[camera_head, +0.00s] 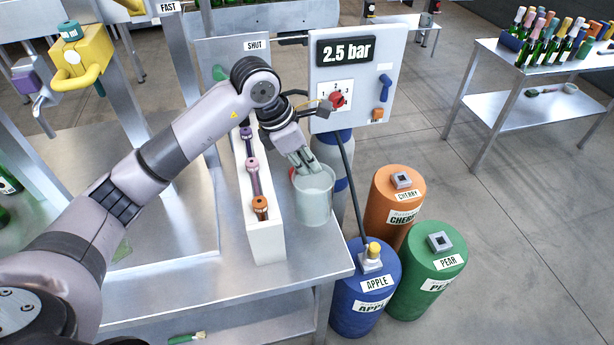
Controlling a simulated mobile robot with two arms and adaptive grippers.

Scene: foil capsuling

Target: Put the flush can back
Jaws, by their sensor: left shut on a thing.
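The flush can, a pale grey-green open pot (315,203), is at the right edge of the metal table, just right of the white rack. My left gripper (303,160) reaches down from above and is shut on the can's rim. The can looks upright. I cannot tell whether its base touches the table or hangs slightly above it. My right gripper is not in view.
The white rack (266,240) holds coloured-top pieces close to the can. A panel (350,75) reading 2.5 bar stands behind. Orange (385,222), blue (350,318) and green (412,295) kegs stand right of the table (230,292). The table front is mostly clear.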

